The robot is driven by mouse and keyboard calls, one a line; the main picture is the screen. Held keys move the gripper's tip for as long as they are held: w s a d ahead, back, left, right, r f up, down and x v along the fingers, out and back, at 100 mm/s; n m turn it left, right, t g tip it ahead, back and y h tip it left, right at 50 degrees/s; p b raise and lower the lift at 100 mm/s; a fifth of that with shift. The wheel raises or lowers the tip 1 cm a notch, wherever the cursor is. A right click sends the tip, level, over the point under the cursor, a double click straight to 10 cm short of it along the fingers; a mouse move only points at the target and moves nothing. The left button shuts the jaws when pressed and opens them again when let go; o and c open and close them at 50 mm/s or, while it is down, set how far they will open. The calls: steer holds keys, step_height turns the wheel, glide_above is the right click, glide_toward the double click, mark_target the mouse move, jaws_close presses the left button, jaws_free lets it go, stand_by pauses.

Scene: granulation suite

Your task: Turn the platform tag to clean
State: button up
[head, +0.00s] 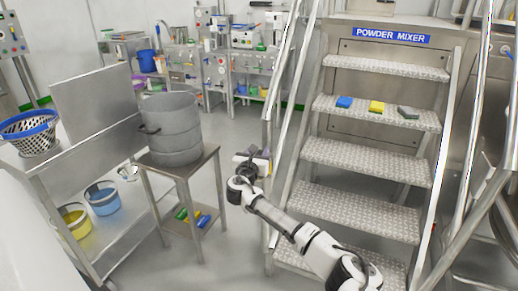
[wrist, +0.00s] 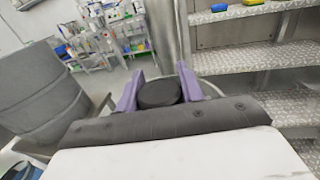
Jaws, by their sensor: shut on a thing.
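My gripper (head: 252,160) is beside the left rail of the powder mixer steps in the head view, too small there to show its fingers clearly. In the wrist view its two purple fingers (wrist: 158,88) stand on either side of a dark round piece (wrist: 160,95), and the gripper is shut on it. This piece may be the platform tag, but no lettering or clean marking shows on it. A grey metal post (wrist: 165,35) rises just beyond the fingers.
A grey drum (head: 172,130) stands on a small table at left. Floor between the drum table and steps is partly clear.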

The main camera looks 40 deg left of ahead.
steer(key=n+g+y, duration=0.1)
steer(key=y, duration=0.1)
steer(key=n+g+y+p, duration=0.1)
steer(key=n+y, duration=0.1)
steer(key=shift+s+a+n+g+y, duration=0.1)
steer(key=shift+a+n+g+y, duration=0.05)
steer(key=shift+n+g+y, duration=0.2)
steer(key=shift+s+a+n+g+y, duration=0.15)
steer(key=shift+n+g+y, duration=0.8)
steer(key=shift+g, duration=0.15)
steer(key=shift+s+a+n+g+y, duration=0.1)
steer(key=shift+n+g+y, duration=0.75)
steer(key=shift+g, duration=0.2)
steer(key=shift+g+y, duration=0.25)
steer(key=shift+g, duration=0.05)
steer(key=o, duration=1)
steer(key=b+v, duration=0.1)
steer(key=v, duration=1.2)
steer(key=shift+s+d, duration=0.25)
steer(key=shift+s, duration=0.05)
